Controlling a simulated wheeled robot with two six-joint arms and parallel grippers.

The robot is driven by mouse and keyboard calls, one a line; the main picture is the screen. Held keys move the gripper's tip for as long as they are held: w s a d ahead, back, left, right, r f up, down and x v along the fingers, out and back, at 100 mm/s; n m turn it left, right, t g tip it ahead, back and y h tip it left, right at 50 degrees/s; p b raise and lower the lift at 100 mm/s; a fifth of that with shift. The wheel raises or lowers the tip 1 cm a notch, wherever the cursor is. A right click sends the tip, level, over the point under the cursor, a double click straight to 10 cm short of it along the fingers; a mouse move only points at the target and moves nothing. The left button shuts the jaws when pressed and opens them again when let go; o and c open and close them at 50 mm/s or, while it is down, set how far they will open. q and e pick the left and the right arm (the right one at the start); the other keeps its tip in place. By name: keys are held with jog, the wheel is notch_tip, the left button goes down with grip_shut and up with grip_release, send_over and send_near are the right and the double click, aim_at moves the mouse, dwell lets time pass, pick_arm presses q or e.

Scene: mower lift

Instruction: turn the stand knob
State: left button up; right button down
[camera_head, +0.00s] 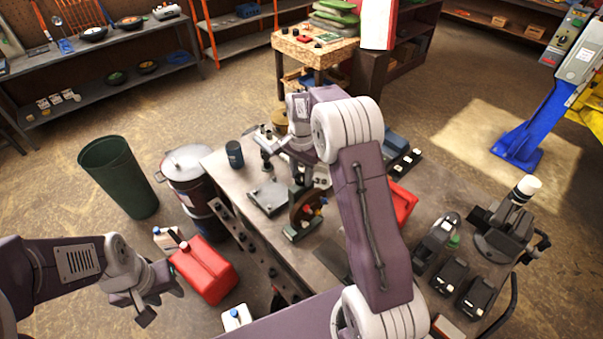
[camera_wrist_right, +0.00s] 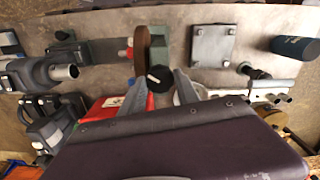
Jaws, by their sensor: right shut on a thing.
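A small stand with a green base (camera_head: 297,232) and a brown disc (camera_head: 303,208) is on the workbench. In the right wrist view the brown disc (camera_wrist_right: 142,48) stands beside the green base (camera_wrist_right: 179,45). The black stand knob (camera_wrist_right: 158,78), with a pale mark, sits between the fingertips of my right gripper (camera_wrist_right: 158,84), which is shut on it. In the head view my right gripper (camera_head: 303,180) is just behind the stand, and the knob is hidden there. My left gripper (camera_head: 158,300) is open and empty, off the bench to the left.
The workbench (camera_head: 233,180) carries a square metal plate (camera_head: 268,197), a dark blue cup (camera_head: 234,154), a red tray (camera_head: 403,203) and black tools (camera_head: 447,275). A red canister (camera_head: 204,271) stands near my left gripper. A green bin (camera_head: 119,178) is further left.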

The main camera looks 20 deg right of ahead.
aim_at(301, 177)
jog(key=m, duration=0.5)
jog(key=shift+w+r+m, duration=0.1)
jog(key=shift+m, duration=0.2)
jog(key=m, duration=0.5)
jog(key=shift+p, duration=0.4)
jog(key=shift+m, duration=0.3)
jog(key=c, duration=0.9)
grip_release()
notch_tip(301, 177, up, 9)
jog(key=b, duration=0.2)
jog(key=shift+b, duration=0.35)
